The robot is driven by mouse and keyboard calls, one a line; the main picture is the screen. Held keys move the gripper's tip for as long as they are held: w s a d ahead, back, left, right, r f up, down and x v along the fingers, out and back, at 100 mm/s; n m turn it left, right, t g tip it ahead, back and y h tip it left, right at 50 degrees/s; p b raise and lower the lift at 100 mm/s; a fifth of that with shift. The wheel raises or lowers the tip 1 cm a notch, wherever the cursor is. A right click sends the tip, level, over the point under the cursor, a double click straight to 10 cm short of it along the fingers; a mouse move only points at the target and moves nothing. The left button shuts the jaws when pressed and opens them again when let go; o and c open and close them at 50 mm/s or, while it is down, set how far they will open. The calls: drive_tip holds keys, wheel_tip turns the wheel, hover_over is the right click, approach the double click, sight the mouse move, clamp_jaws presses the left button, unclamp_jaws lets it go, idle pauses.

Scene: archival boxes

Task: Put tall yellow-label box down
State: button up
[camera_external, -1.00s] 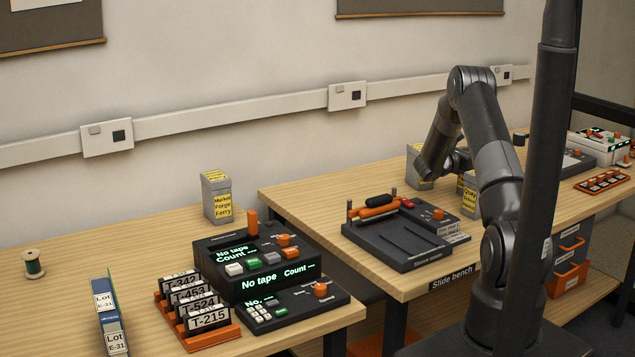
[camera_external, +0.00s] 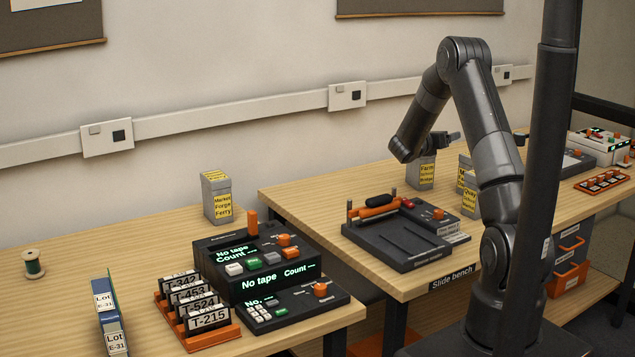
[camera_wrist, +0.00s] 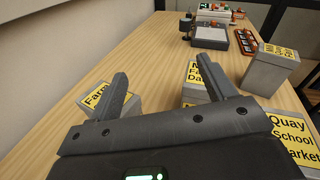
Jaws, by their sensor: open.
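My gripper (camera_external: 453,138) is open and empty, raised over the slide bench. Its two fingers (camera_wrist: 162,68) stand apart in the wrist view with nothing between them. A grey box with a yellow label (camera_external: 421,172), its label starting "Farm", stands upright on the bench below the gripper. It also shows beside the left finger in the wrist view (camera_wrist: 90,99), partly hidden by it. Another grey yellow-label box (camera_external: 461,175) is partly hidden by my arm. The "Quay School Market" box (camera_external: 471,198) stands in front of it. I cannot tell which box the task names.
A fourth grey box (camera_wrist: 270,70) stands at the right in the wrist view. A "Market Forge Ferry" box (camera_external: 216,198) stands on the left table.

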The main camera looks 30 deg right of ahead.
drive_tip(key=w+a+r+n+t+y, duration=0.3)
drive_tip(key=a+r+n+t+y, duration=0.35)
drive_tip(key=a+r+n, duration=0.6)
drive_tip(key=s+a+r+n+y, duration=0.35)
drive_tip(key=s+a+n, duration=0.25)
drive_tip(key=a+n, duration=0.35)
drive_tip(key=s+a+r+n+y, duration=0.2)
drive_tip(key=s+a+n+y, duration=0.35)
drive_tip(key=a+n, duration=0.45)
drive_tip(key=s+a+f+n+g, duration=0.1)
drive_tip(key=s+a+n+g, duration=0.1)
drive_tip(key=s+n, duration=0.3)
drive_tip(key=s+a+f+n+g, duration=0.1)
drive_tip(key=s+n, duration=0.4)
drive_tip(key=s, duration=0.9)
drive_tip(key=s+a+f+n+g+y, duration=0.1)
drive_tip(key=s+a+f+n+g, duration=0.1)
drive_tip(key=s+n, duration=0.4)
drive_tip(key=s+a+f, duration=0.1)
drive_tip(key=s+a, duration=0.1)
drive_tip(key=s, duration=0.1)
drive_tip(key=shift+s+g, duration=0.15)
drive_tip(key=shift+g, duration=0.2)
